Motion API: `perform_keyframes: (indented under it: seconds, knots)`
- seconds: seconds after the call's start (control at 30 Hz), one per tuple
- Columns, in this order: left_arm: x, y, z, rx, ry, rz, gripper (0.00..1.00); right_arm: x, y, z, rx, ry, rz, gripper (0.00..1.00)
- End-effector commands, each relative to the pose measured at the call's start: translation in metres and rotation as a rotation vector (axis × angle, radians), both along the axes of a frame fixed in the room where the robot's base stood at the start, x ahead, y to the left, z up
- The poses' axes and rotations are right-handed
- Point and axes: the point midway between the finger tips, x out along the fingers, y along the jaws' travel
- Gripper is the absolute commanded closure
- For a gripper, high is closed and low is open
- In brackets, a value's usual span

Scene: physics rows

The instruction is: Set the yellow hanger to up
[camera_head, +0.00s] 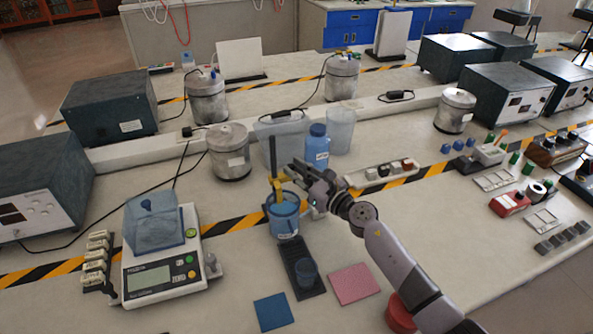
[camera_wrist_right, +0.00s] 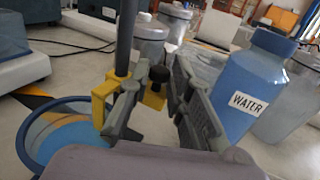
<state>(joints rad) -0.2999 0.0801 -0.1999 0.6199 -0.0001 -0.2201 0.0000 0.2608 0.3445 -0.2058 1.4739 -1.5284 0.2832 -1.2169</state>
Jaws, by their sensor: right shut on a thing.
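The yellow hanger (camera_head: 277,188) sits on a dark upright rod (camera_head: 273,153), just above a blue bucket (camera_head: 285,225). In the right wrist view the yellow hanger (camera_wrist_right: 101,103) shows a black knob (camera_wrist_right: 159,74) on its right part. My right gripper (camera_head: 294,180) comes from the right at the hanger's height. In the wrist view its fingers (camera_wrist_right: 155,108) stand on both sides of the knobbed part, shut on the hanger. The fingers hide part of it. The bucket's blue rim (camera_wrist_right: 27,138) shows at lower left there. My left gripper is not in view.
A blue WATER bottle (camera_head: 317,148) stands close behind my right gripper, with clear containers beside it. A dark tray (camera_head: 300,258) with a small blue cup is in front of the bucket. A scale (camera_head: 160,280) stands at left. A pink mat (camera_head: 354,283) lies in front.

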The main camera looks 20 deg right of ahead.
Motion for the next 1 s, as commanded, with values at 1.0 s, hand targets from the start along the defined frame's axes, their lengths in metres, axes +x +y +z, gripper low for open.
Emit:
perform_keyframes:
  seconds: [1.0]
  knots:
    - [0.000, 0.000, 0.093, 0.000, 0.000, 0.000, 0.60, 0.001, -0.001, 0.105, 0.003, -0.010, -0.003, 1.00]
